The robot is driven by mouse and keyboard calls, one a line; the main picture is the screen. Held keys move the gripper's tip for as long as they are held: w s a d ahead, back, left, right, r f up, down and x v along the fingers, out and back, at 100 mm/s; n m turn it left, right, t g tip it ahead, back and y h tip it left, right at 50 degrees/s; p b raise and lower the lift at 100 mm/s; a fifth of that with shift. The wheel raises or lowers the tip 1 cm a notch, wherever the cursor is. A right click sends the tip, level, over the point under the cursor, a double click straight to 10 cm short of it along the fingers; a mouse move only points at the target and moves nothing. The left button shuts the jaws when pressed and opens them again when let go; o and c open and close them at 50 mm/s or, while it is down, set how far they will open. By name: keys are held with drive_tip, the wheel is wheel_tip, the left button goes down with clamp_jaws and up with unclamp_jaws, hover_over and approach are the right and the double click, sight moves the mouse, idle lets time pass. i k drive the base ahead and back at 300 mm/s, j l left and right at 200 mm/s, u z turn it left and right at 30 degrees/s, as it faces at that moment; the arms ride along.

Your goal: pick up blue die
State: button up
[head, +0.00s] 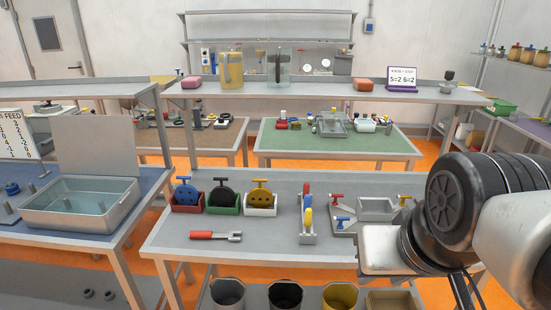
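A blue disc with holes, which looks like the blue die (186,192), stands upright in a small red bin (187,210) at the left of the near grey table. It has a blue T-shaped handle on top, and its lower part is hidden by the bin wall. A black disc (223,190) stands in a green bin beside it, and a yellow disc (260,195) stands in a white bin to the right of that. My arm fills the right side, well away from the discs; its gripper fingers do not show.
A red-handled tool (215,235) lies in front of the bins. Several buckets (285,294) sit below the table's front edge. A water basin (82,205) stands on the left table.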

sight(187, 195)
drive_tip(key=z, duration=0.45)
drive_tip(key=u, duration=1.5)
drive_tip(key=i+j+z, duration=0.3)
drive_tip(key=i+j, duration=0.2)
drive_tip(key=i+j+z, duration=0.3)
drive_tip(key=j, duration=0.35)
drive_tip(key=i+j+z, duration=0.15)
drive_tip(key=i+j, duration=0.15)
drive_tip(key=i+j+z, duration=0.15)
drive_tip(key=j, duration=0.3)
drive_tip(key=i+j+z, duration=0.15)
drive_tip(key=j, duration=0.2)
